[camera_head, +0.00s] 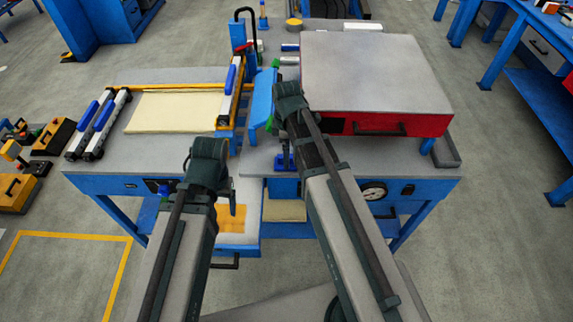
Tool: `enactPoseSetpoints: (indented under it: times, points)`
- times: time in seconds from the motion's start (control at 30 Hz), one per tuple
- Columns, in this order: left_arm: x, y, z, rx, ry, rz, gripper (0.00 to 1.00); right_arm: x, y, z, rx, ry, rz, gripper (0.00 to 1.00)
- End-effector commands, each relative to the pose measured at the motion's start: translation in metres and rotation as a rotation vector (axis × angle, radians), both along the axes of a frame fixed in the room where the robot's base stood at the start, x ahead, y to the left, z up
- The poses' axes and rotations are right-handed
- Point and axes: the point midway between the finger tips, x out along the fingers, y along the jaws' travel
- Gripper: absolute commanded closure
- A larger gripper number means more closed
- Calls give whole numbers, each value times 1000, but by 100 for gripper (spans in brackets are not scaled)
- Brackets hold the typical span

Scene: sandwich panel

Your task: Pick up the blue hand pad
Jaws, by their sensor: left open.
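A flat blue piece (262,98), which looks like the blue hand pad, stands upright at the middle of the bench, left of the red and grey box. I cannot tell for certain that it is the pad. My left gripper (208,152) is open in front of the bench's pale panel, to the lower left of the blue piece and apart from it. Its fingertips are hard to make out. My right gripper (288,100) is just right of the blue piece and overlaps its edge in the picture. Its jaws are hidden, and I cannot tell whether it touches.
A cream panel (175,113) lies on the grey bench, with blue-handled bars (104,115) at its left. A yellow and blue rail stands at its right. The red and grey box (370,70) fills the bench's right side. An open drawer (238,250) juts out in front.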

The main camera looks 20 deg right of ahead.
Motion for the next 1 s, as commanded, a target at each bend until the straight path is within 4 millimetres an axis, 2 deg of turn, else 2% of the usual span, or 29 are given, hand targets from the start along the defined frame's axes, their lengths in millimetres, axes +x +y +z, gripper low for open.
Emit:
enactPoseSetpoints:
  times: [0.03, 0.2, 0.53, 0.57, 1.0]
  points:
    - [0, 0, -13, 0, 0, 0, 22, -1, 0, -13, 0, 0, 0, 0]
    - [0, 0, -34, 0, 0, 0, 22, -1, 1, -34, 0, 0, 0, 0]
    - [0, 0, -36, 0, 0, 0, 22, -1, 1, -36, 0, 0, 0, 0]
    - [0, 0, -36, 0, 0, 0, 22, -1, 1, -36, 0, 0, 0, 4]
    - [0, 0, -36, 0, 0, 0, 22, -1, 1, -36, 0, 0, 0, 83]
